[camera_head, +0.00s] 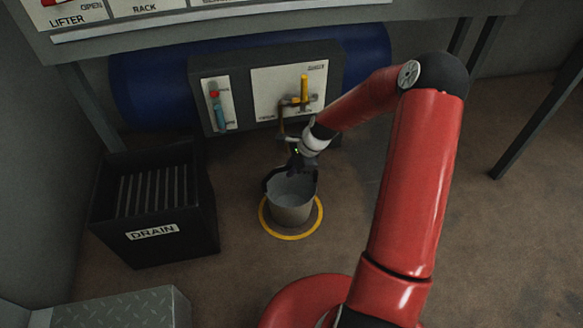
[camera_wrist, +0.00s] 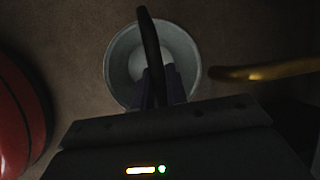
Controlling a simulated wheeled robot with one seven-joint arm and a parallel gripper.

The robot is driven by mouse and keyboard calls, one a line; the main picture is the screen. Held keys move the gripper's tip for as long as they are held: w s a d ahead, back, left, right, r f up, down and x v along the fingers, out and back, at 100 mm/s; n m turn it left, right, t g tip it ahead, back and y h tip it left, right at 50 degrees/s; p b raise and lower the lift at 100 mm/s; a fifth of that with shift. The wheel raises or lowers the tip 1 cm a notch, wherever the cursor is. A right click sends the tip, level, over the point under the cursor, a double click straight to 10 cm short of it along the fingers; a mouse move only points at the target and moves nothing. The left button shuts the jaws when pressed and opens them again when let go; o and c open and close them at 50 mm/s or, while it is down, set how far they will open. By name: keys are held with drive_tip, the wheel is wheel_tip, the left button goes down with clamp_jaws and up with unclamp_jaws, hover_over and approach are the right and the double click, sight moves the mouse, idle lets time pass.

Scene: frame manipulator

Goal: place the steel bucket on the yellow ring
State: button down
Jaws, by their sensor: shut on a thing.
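The grey steel bucket (camera_head: 290,212) is upright over the yellow ring (camera_head: 291,238) in the head view. Its base appears inside the ring, and it hides the ring's far part. I cannot tell whether its base touches the floor. My gripper (camera_head: 297,164) is above the bucket, shut on its dark arched handle. In the wrist view, my gripper (camera_wrist: 159,85) pinches the handle (camera_wrist: 148,40) across the round opening of the bucket (camera_wrist: 120,66). The ring does not show in the wrist view.
A black drain bin (camera_head: 155,205) with a slatted grate stands left of the bucket. Behind it are a blue tank (camera_head: 150,88) and a panel with a yellow-handled tap (camera_head: 304,90). A metal tread-plate block (camera_head: 125,308) is at the lower left. Floor right of the ring is clear.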

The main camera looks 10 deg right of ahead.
drive_tip(key=c, duration=1.4)
unclamp_jaws()
drive_tip(key=shift+f, duration=0.1)
drive_tip(key=p+v, duration=0.3)
drive_tip(key=v, duration=0.9)
drive_tip(key=s+a+r+n+h, duration=0.2)
drive_tip(key=s+r+n, duration=0.35)
drive_tip(key=r, duration=0.25)
drive_tip(key=s+a+r+n+h, duration=0.2)
drive_tip(key=s+r+n, duration=0.2)
drive_tip(key=s+r, duration=0.25)
drive_tip(key=s+r+n+t, duration=0.1)
drive_tip(key=s+r+n, duration=0.3)
drive_tip(key=s, duration=0.3)
drive_tip(key=s+r+n+t, duration=0.2)
drive_tip(key=s+r+n, duration=0.2)
drive_tip(key=s, duration=0.4)
drive_tip(key=shift+a+h, duration=0.3)
drive_tip(key=shift+a, duration=0.2)
